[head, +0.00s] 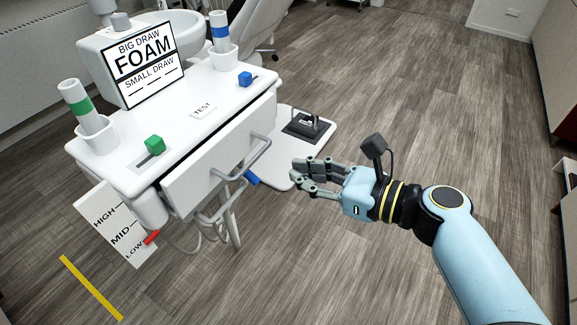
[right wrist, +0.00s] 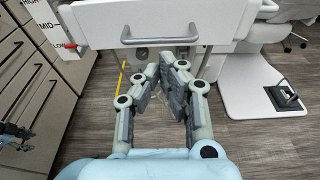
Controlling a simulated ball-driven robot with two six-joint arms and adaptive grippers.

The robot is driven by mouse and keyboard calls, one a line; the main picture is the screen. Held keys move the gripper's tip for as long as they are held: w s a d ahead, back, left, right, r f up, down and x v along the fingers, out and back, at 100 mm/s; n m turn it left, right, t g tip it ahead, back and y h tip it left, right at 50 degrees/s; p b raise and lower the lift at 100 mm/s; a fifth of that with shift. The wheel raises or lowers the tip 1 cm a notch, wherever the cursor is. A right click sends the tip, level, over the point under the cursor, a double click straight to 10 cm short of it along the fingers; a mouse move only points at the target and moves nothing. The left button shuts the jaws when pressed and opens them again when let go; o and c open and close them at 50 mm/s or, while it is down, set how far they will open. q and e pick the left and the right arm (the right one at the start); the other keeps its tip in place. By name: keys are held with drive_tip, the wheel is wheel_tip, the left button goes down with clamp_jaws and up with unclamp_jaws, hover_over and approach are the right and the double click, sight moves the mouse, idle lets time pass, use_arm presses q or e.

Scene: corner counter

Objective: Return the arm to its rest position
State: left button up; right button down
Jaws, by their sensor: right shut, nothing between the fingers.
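My right arm (head: 470,250) reaches in from the lower right of the head view, over the floor. Its gripper (head: 299,178) is shut and empty, to the right of the white cart's drawer (head: 205,165) and apart from its handle (head: 247,160). In the right wrist view, the fingers (right wrist: 160,72) are close together with nothing between them, below the drawer handle (right wrist: 160,40). My left gripper does not show in the head view.
The white cart (head: 180,105) carries a sign (head: 143,65), two holders with banded cylinders, a green slider knob (head: 155,145) and a blue one (head: 245,79). A foot pedal (head: 308,126) sits on a white base. Open floor lies beyond the arm.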

drive_tip(key=f+v, duration=0.1)
drive_tip(key=v, duration=0.4)
drive_tip(key=s+d+f+n+g+h+b, duration=0.1)
drive_tip(key=s+d+f+n+g+h, duration=0.15)
drive_tip(key=s+f, duration=0.55)
drive_tip(key=s+d+f+n+g+h+b, duration=0.15)
drive_tip(key=s+d+f, duration=0.25)
drive_tip(key=f, duration=0.9)
drive_tip(key=s+d+f+n+g+h+b, duration=0.1)
drive_tip(key=s+d+f+h, duration=0.2)
drive_tip(key=s+f, duration=0.5)
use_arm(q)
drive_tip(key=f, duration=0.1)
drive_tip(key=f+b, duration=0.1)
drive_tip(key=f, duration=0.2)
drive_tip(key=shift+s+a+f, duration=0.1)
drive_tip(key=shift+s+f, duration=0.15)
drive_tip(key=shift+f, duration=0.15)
use_arm(e)
drive_tip(key=s+d+f+n+g+h, duration=0.1)
drive_tip(key=s+d+f+n+h, duration=0.2)
drive_tip(key=s+d+f+n, duration=0.3)
drive_tip(key=s+d+f+n+g+h, duration=0.2)
drive_tip(key=s+d+f+n, duration=0.5)
drive_tip(key=s+n, duration=0.6)
drive_tip(key=shift+s+f+n+h, duration=0.2)
drive_tip(key=shift+f+n+h, duration=0.45)
drive_tip(key=shift+h, duration=0.25)
